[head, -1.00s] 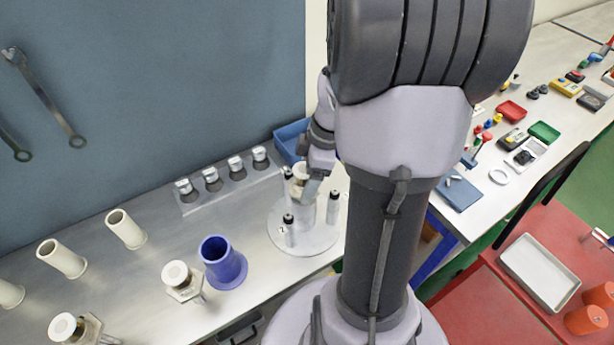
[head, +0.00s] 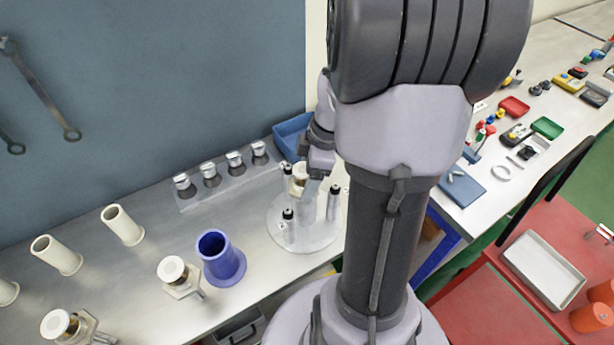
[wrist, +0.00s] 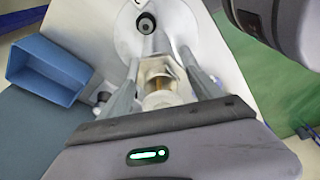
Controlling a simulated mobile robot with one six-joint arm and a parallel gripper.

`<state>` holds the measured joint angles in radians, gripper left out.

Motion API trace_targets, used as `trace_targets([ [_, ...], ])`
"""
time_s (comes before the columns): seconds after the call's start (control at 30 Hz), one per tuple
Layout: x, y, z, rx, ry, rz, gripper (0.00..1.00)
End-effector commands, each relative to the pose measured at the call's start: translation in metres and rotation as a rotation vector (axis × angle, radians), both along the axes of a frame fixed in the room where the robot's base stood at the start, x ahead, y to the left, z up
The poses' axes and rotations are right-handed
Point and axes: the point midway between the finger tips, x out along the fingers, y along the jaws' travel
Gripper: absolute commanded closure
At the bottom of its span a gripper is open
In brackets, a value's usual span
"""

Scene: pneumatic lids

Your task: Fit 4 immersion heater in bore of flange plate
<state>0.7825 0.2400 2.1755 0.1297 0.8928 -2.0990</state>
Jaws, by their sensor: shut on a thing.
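The flange plate (head: 316,241) is a round pale metal disc on the bench, with several upright black-topped studs around it. My gripper (head: 310,183) is shut on an immersion heater (head: 299,172) with a cream cap and metal body, above the middle of the plate. In the wrist view the heater (wrist: 158,78) sits between the two fingers of my gripper (wrist: 160,92), with the plate (wrist: 185,22) beyond it. The heater's lower end and the bore are hidden, so I cannot tell whether it is inside.
A blue flanged sleeve (head: 222,262) stands left of the plate. Several cream tubes (head: 122,226) stand further left. A rack of metal-capped pieces (head: 210,178) and a blue bin (head: 290,135) are behind. Bare bench lies between the sleeve and the rack.

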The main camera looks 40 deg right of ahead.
Motion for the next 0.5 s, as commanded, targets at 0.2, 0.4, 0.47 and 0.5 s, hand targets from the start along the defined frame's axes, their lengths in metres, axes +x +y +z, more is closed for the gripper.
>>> trace_targets([
  [0.2,0.0002,-0.0001,-0.0055,-0.001,-0.001,0.0,0.65],
  [0.4,0.0002,-0.0001,-0.0078,-0.001,-0.001,0.0,0.18],
  [0.47,0.0001,-0.0002,-0.0075,-0.001,-0.001,0.0,0.06],
  [0.5,0.0001,-0.0002,-0.0075,-0.001,-0.001,0.0,0.01],
])
